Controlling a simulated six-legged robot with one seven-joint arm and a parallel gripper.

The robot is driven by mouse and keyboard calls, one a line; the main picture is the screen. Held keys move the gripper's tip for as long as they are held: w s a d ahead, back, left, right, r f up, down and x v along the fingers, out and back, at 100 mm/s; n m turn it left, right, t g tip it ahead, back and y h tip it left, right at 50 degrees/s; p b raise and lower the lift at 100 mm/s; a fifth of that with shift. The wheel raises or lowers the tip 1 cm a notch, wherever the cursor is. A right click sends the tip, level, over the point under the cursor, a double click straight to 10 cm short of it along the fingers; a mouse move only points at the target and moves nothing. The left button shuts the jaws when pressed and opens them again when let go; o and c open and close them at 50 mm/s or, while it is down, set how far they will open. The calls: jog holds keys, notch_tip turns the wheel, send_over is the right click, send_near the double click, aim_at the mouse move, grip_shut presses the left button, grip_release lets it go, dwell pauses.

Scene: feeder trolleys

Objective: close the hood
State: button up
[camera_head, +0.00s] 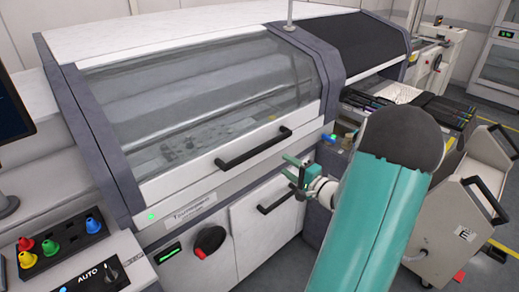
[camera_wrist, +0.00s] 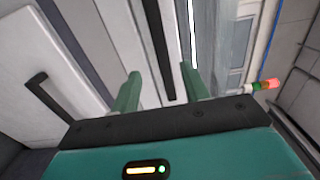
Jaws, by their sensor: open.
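The hood (camera_head: 195,95) is a clear, grey-tinted cover with a white lower frame on the white machine. It looks lowered, with its frame near the front panel; any small gap is hard to judge. Its black bar handle (camera_head: 253,148) runs along the front right of the frame. My gripper (camera_head: 291,172) is open and empty, to the right of and below this handle, apart from it. In the wrist view my gripper's fingers (camera_wrist: 160,71) are spread, with a dark bar (camera_wrist: 160,50), probably the hood handle, beyond and between them.
A lower cabinet door with a black handle (camera_head: 276,200) and a red-black rotary switch (camera_head: 208,241) are below the hood. A button panel (camera_head: 62,245) stands at left. A grey trolley (camera_head: 460,215) stands at right, near my arm. A signal light (camera_wrist: 264,85) shows in the wrist view.

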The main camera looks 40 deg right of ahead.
aim_at(262, 150)
jog(key=w, duration=1.3)
jog(key=shift+w+a, duration=0.2)
jog(key=shift+a, duration=0.05)
grip_shut()
